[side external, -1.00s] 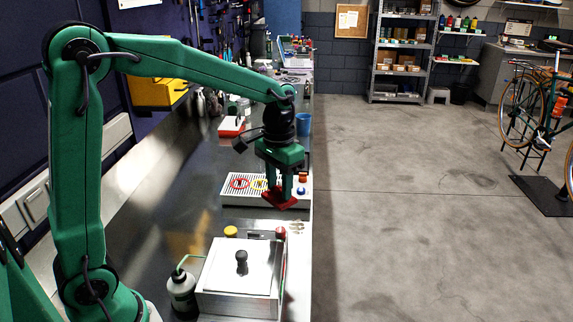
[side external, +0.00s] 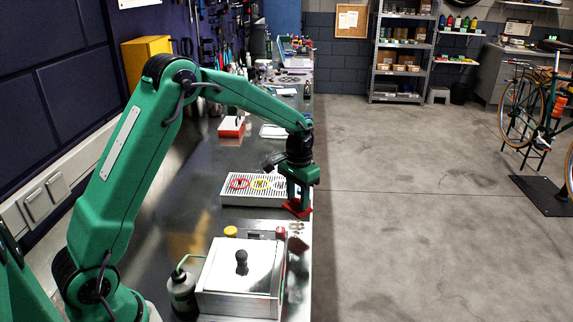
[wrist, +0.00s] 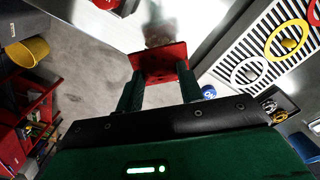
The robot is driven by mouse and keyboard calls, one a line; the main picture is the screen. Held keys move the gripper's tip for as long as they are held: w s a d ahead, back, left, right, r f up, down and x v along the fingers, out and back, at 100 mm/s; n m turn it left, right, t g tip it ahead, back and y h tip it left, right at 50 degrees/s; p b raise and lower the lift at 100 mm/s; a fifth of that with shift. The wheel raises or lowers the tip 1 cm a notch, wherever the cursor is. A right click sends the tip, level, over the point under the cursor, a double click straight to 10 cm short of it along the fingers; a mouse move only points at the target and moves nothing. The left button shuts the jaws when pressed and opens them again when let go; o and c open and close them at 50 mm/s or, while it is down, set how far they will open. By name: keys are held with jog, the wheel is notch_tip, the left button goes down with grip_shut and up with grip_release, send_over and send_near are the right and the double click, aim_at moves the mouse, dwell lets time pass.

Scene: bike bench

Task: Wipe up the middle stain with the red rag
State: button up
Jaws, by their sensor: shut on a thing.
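My gripper (side external: 298,202) is shut on the red rag (side external: 297,211) near the right edge of the bench, just right of the slotted tray. In the wrist view the rag (wrist: 158,63) is a flat red piece between the two green fingers. Small brownish marks (side external: 296,228) show on the bench strip just in front of the rag. In the wrist view a blurred brownish patch (wrist: 159,33) shows beyond the rag. I cannot tell which mark is the middle stain, or whether the rag touches the bench.
A slotted tray (side external: 229,197) with coloured rings lies left of my gripper. A box with a white lid and black knob (side external: 241,275) stands in front, with a bottle (side external: 181,290) at its left. A red-and-white box (side external: 231,131) stands farther back. The bench ends at the right.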

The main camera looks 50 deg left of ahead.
aim_at(297, 210)
jog(key=shift+w+a+f, duration=0.15)
jog(key=shift+w+f, duration=0.05)
jog(key=shift+f, duration=0.05)
jog(key=shift+f, duration=0.1)
jog(key=shift+f, duration=2.35)
jog(key=shift+f, duration=0.6)
dwell(0.6)
jog(key=shift+s, duration=0.15)
jog(key=shift+s+d, duration=0.4)
jog(key=shift+d, duration=0.15)
jog(key=shift+w+a, duration=0.1)
dwell(0.5)
jog(key=shift+w+a, duration=0.9)
